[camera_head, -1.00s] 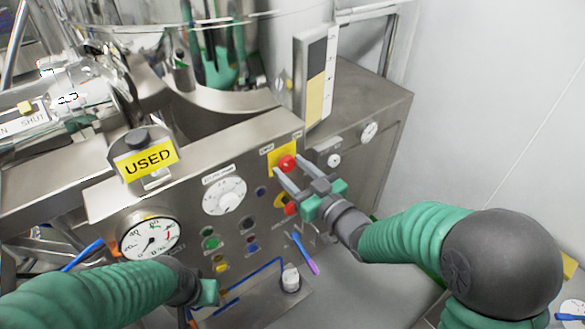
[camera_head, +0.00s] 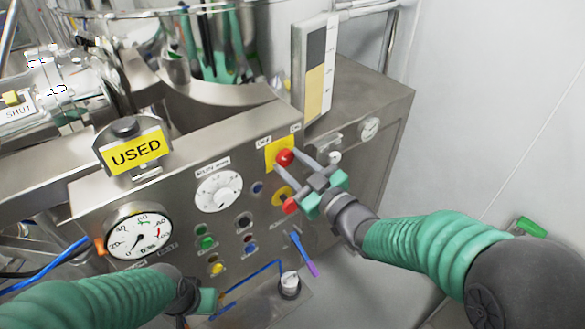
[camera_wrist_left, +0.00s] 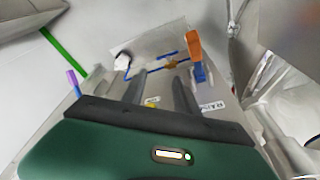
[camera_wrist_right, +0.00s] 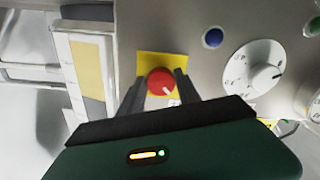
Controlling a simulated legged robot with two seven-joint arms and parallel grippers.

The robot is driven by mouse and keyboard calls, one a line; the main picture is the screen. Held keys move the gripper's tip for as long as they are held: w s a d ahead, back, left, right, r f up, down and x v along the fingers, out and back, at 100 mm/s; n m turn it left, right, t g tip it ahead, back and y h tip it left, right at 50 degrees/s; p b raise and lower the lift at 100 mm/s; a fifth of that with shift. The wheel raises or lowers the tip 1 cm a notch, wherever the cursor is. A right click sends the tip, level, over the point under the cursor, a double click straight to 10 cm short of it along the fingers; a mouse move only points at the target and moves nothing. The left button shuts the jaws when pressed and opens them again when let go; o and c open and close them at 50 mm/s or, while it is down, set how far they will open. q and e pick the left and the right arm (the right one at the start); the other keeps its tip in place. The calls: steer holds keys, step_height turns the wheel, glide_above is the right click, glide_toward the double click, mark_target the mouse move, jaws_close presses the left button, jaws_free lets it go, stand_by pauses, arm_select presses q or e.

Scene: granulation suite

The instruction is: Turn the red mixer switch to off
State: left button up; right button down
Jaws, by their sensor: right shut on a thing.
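The red mixer switch (camera_head: 284,157) is a round red knob on a yellow square plate (camera_head: 271,149), at the upper right of the steel control panel. In the right wrist view the knob (camera_wrist_right: 160,80) has a small white mark toward its lower right. My right gripper (camera_head: 291,160) is shut on this knob, with one finger on each side of it. My left gripper (camera_head: 207,300) is low in front of the panel. In the left wrist view its fingers (camera_wrist_left: 159,82) are apart with nothing between them.
Below the switch is another red knob (camera_head: 290,204) on a round yellow plate. A white dial (camera_head: 218,192), several coloured buttons and a pressure gauge (camera_head: 139,238) lie to the left. A yellow USED sign (camera_head: 136,152) stands on top. A blue and purple stick (camera_head: 304,254) is below.

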steer(key=c, duration=1.2)
jaws_free()
steer(key=o, duration=0.3)
steer(key=shift+s+a+r, duration=0.1)
steer(key=shift+s+r, duration=0.05)
steer(key=shift+o, duration=0.2)
steer(key=shift+s+d, duration=0.2)
steer(key=shift+d, duration=0.15)
steer(key=b+v, duration=0.8)
steer(key=v, duration=0.8)
steer(key=shift+b, duration=0.35)
